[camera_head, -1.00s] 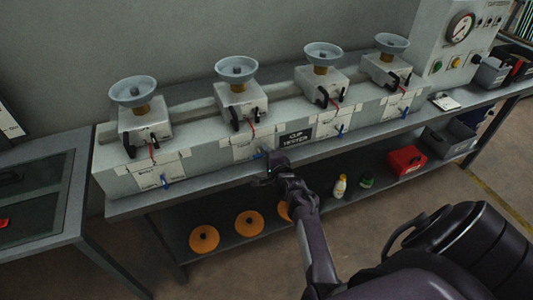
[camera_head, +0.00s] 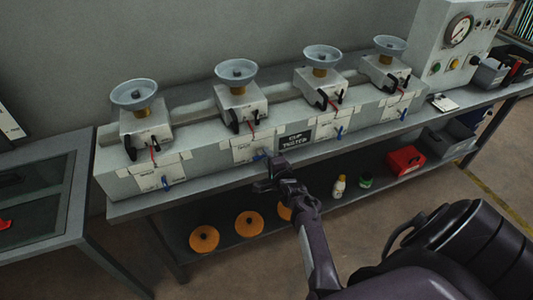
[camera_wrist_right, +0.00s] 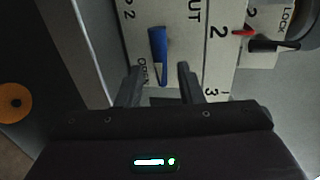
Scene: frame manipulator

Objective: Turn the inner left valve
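The inner left valve is a small blue handle (camera_head: 258,155) on the front of the grey bench unit, below the second cup station from the left. In the right wrist view, the blue valve handle (camera_wrist_right: 158,42) is nearly lengthwise, with its lower end towards the "OPEN" marking. My right gripper (camera_head: 267,172) is just in front of and below this valve. Its fingers (camera_wrist_right: 160,82) are apart, with the handle ahead of the gap between them and nothing held. Whether a finger touches the handle is unclear. My left gripper is out of view.
Another blue valve (camera_head: 167,183) is at far left; two more are to the right. Black levers and red pointers sit above them. The bench edge (camera_head: 215,183) runs below the unit. The lower shelf holds orange discs (camera_head: 249,224), bottles and a red box (camera_head: 405,160).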

